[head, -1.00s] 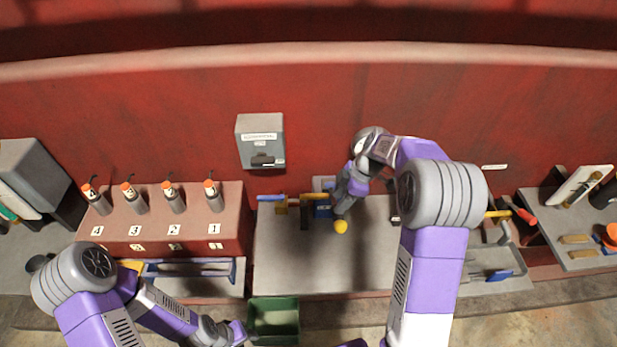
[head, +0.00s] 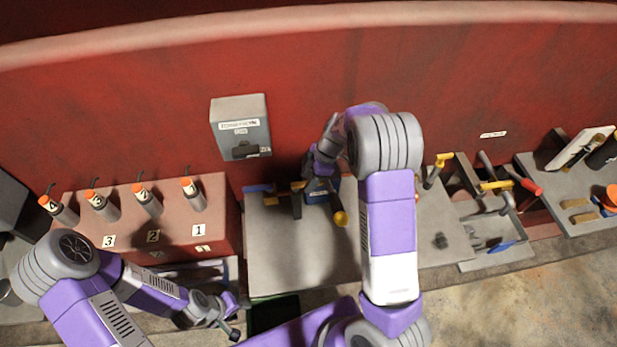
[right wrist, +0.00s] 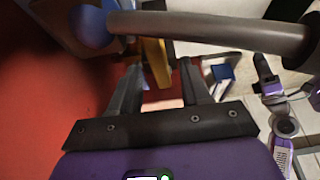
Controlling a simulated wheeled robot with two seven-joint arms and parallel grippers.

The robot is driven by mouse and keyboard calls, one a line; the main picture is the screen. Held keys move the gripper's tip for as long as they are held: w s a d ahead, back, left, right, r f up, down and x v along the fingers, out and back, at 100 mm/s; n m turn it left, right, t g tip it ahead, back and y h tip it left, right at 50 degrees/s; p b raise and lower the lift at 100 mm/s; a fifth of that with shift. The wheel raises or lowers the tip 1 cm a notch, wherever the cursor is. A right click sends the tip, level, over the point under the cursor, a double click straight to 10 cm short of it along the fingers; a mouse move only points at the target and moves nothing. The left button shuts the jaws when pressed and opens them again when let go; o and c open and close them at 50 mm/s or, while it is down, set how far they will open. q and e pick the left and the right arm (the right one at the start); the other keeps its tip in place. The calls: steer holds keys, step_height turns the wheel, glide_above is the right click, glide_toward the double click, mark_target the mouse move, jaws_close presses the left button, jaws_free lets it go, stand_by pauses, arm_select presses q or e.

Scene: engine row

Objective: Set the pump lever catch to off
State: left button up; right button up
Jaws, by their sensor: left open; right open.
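A yellow knob (head: 340,218) is just in front. I cannot tell which part is the pump lever catch; no off mark is readable. My right gripper (right wrist: 160,88) is open and empty. In the right wrist view, a yellow piece (right wrist: 157,62) shows beyond its fingers, and a grey bar (right wrist: 210,30) with a blue ball end (right wrist: 89,25) crosses above them. My left gripper (head: 233,317) is open and empty, low in the head view.
A grey wall box (head: 240,110) hangs above the bench (head: 280,255). A red block (head: 130,225) with numbered, orange-topped cylinders stands left. A dark green bin (head: 272,312) sits below the bench. Levers and tools lie right. The bench front is mostly clear.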

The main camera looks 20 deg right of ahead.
steer(key=shift+f, duration=0.15)
steer(key=shift+c, duration=0.5)
jaws_close()
